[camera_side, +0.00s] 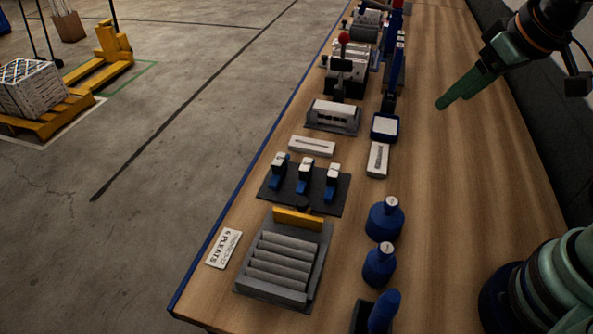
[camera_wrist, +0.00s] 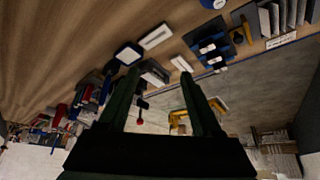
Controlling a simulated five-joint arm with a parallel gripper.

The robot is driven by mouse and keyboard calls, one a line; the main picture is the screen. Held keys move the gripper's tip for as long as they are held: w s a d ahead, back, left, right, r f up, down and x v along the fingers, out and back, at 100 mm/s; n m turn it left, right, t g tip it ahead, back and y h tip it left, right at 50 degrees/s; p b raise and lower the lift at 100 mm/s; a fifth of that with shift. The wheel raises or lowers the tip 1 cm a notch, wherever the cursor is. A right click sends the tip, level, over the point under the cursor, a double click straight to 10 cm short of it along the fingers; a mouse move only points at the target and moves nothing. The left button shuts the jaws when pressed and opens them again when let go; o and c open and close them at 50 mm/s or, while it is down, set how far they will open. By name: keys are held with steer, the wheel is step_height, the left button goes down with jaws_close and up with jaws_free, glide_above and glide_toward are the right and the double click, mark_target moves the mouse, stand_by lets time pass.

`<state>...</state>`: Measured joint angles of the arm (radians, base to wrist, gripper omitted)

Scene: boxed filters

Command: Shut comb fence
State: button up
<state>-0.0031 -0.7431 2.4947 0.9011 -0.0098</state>
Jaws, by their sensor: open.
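The comb (camera_side: 279,267) is a grey block with several parallel ridges on a grey base plate, at the bottom of the side view. A yellow bar, which looks like its fence (camera_side: 298,219), stands across the far end of the base, apart from the ridges, with a dark round knob behind it. In the wrist view the comb (camera_wrist: 285,14) is at the top right, cut by the edge, with the yellow fence (camera_wrist: 247,32) beside it. My gripper (camera_side: 447,103) is in the air at the upper right, far from the fence. Its green fingers (camera_wrist: 160,76) are spread and empty.
A dark plate (camera_side: 323,197) with several blue-and-white clips sits just beyond the fence. Blue bottles (camera_side: 384,220) stand right of the comb, and a white pleats card (camera_side: 223,248) lies left of it. More fixtures line the bench farther back. The bench's right side (camera_side: 460,190) is clear.

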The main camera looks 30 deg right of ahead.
steer(key=shift+w+a+n, duration=0.3)
steer(key=shift+a+n, duration=0.05)
steer(key=shift+n, duration=0.05)
steer(key=shift+c, duration=0.5)
steer(key=n+g, duration=0.6)
steer(key=n, duration=1.6)
glide_above(302, 201)
step_height(302, 201, down, 11)
steer(key=shift+m, duration=0.3)
step_height(302, 201, down, 11)
steer(key=shift+f, duration=0.1)
jaws_close()
